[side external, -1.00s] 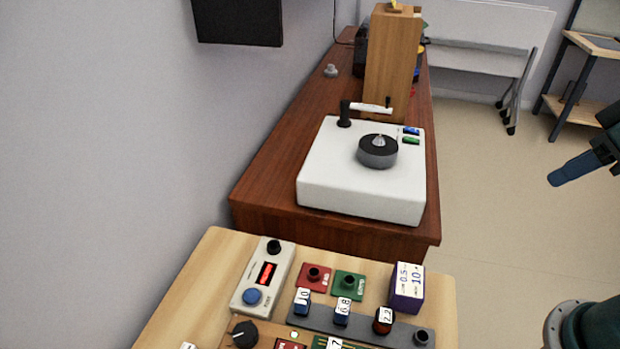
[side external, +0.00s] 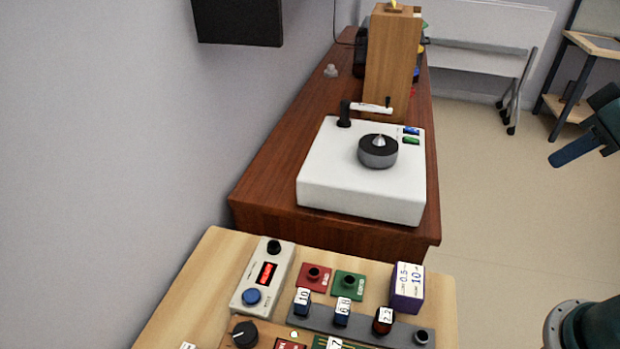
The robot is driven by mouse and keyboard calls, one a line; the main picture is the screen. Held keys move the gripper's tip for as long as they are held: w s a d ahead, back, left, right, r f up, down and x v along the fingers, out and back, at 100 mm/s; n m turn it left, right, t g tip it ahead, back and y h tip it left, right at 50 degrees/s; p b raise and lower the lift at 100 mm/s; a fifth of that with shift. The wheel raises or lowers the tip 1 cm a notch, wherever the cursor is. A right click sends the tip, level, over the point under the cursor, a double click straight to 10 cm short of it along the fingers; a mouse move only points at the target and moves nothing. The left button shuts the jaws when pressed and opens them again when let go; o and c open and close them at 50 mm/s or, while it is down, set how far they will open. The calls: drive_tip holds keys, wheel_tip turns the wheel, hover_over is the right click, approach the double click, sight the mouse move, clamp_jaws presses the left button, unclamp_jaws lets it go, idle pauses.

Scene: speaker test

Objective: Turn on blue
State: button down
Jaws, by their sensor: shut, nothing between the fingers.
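A white box (side external: 335,190) stands on the brown wooden bench, with a round dark dial or platter (side external: 379,157) on top. A small blue switch (side external: 411,130) and a green switch (side external: 411,140) sit at its back right. A separate round blue button (side external: 252,297) is on the pale meter box (side external: 243,292) on the front table. I cannot tell from here whether anything blue is on. My gripper (side external: 560,158) is at the right edge, shut and empty, in the air well to the right of the white box and touching nothing.
The front wooden table (side external: 205,283) holds a grey strip (side external: 361,327) with several numbered blocks, red (side external: 314,278) and green (side external: 347,287) sockets, a purple-edged box (side external: 407,289) and a black knob (side external: 245,334). A tall wooden box (side external: 388,65) stands behind the white box. Open floor lies at right.

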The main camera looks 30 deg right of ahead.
drive_tip(key=w+d+r+m, duration=0.2)
drive_tip(key=w+r, duration=0.2)
drive_tip(key=w, duration=0.6)
drive_tip(key=m+g+h, duration=0.2)
drive_tip(key=m+g, duration=0.1)
drive_tip(key=m, duration=0.4)
hover_over(408, 128)
drive_tip(key=s+a, duration=0.2)
drive_tip(key=s, duration=0.2)
wheel_tip(408, 128, down, 12)
drive_tip(key=shift+w+d+r, duration=0.15)
drive_tip(key=shift+w, duration=0.1)
drive_tip(key=x, duration=0.8)
drive_tip(key=a+x, duration=0.1)
drive_tip(key=x, duration=0.3)
drive_tip(key=shift+d+f, duration=0.1)
drive_tip(key=shift+f, duration=0.9)
